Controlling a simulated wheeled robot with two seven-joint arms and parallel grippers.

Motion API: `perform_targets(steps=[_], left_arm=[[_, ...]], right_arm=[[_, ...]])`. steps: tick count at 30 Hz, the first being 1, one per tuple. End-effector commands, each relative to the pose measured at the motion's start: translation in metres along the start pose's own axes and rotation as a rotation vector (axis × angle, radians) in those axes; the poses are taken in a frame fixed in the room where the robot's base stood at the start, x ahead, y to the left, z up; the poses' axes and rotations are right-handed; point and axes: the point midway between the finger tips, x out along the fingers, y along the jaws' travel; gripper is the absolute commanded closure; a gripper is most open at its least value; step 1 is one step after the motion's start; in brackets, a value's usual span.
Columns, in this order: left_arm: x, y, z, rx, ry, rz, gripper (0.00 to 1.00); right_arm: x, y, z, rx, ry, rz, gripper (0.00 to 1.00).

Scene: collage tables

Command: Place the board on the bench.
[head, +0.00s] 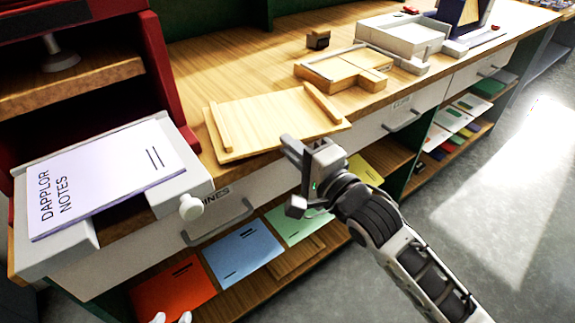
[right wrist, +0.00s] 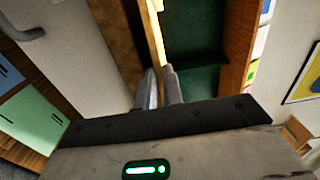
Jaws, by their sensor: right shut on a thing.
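The board (head: 262,122) is a pale wooden panel with two raised battens. It lies over the front part of the wooden bench top (head: 215,62), its near edge by the bench's front edge; I cannot tell if all of it touches. My right gripper (head: 296,172) is shut on the board's near edge. In the right wrist view the fingers (right wrist: 160,88) close on a thin pale strip (right wrist: 157,38), the board seen edge-on. My left gripper (head: 171,318) shows only as two separated pale fingertips at the bottom edge of the head view.
A grey holder with a "DAPPLOR NOTES" pad (head: 105,178) stands left of the board. A wooden frame (head: 345,70), a small dark block (head: 318,39) and a white tray (head: 402,36) stand behind and right. Drawers and shelves with coloured sheets (head: 243,252) are below.

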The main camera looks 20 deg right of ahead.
Motion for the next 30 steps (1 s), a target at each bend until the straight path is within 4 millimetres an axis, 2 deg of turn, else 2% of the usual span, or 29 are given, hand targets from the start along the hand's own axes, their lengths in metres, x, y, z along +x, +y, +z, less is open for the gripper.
perform_targets(steps=[1, 3, 17, 18, 20, 30], left_arm=[[0.0065, -0.0001, 0.0086, -0.012, 0.008, 0.005, 0.64], [0.0071, 0.0009, 0.0085, -0.022, 0.016, 0.01, 0.64], [0.0049, 0.0021, 0.0061, -0.032, 0.02, 0.015, 0.64], [0.0048, 0.0021, 0.0058, -0.032, 0.02, 0.015, 0.64], [0.0047, 0.0021, 0.0056, -0.032, 0.021, 0.015, 0.64], [0.004, 0.0021, 0.0041, -0.032, 0.023, 0.014, 0.64]], right_arm=[[-0.0009, 0.0117, -0.0006, -0.002, 0.001, -0.006, 1.0], [-0.0016, 0.0153, -0.0014, -0.002, 0.003, -0.006, 1.0], [-0.0022, 0.0173, -0.0019, 0.001, 0.005, -0.004, 1.0], [-0.0022, 0.0189, -0.002, 0.001, 0.005, 0.0, 0.86], [-0.0022, 0.0187, -0.002, 0.001, 0.005, 0.0, 0.7], [-0.0022, 0.0151, -0.002, -0.001, 0.005, -0.001, 0.7]])
